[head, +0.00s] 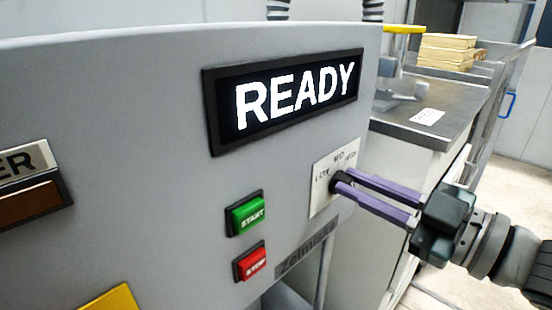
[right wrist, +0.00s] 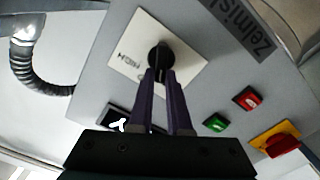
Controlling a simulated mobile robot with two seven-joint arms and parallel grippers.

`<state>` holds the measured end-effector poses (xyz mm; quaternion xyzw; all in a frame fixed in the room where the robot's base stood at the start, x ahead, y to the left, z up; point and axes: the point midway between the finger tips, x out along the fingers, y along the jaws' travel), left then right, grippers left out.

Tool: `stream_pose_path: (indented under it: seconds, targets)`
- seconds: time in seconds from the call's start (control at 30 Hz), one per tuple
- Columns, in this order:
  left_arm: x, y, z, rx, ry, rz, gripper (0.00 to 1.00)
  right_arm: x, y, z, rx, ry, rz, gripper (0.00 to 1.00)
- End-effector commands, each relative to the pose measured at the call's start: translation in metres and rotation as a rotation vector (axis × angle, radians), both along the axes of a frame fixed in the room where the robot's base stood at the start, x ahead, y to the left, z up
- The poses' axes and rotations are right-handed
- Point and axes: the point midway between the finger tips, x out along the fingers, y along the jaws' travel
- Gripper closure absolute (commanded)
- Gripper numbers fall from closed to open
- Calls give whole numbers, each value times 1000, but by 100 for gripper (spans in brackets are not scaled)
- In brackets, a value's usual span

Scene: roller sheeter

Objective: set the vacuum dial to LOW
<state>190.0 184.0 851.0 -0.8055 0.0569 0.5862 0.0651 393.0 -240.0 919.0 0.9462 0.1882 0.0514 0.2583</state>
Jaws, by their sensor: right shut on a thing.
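The vacuum dial (head: 336,183) is a small black knob on a white plate (head: 321,202) marked LOW, MED and HIGH, on the right part of the grey machine front. LOW is at the left of the plate, MED at the top and HIGH at the right. My right gripper (head: 344,181) reaches in from the right, its purple fingers shut on the dial. In the right wrist view the dial (right wrist: 160,57) sits at the fingertips (right wrist: 160,72). The fingers partly cover the knob, and I cannot tell where its pointer stands. My left gripper is not in view.
A display (head: 285,102) reading READY is above the dial. A green START button (head: 248,213) and a red STOP button (head: 251,262) are to its left. A red knob on a yellow base (right wrist: 280,143) shows in the right wrist view. A steel counter (head: 440,105) stands behind.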

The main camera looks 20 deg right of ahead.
Motion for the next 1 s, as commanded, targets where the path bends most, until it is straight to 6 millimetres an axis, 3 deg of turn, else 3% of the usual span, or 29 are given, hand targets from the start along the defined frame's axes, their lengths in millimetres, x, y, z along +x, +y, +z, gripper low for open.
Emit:
stream_pose_path:
  seconds: [0.4,1.0]
  targets:
    - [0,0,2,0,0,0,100,-1,3,-2,-208,-86,0,100]
    - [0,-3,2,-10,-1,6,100,-1,3,-3,-249,-104,0,100]
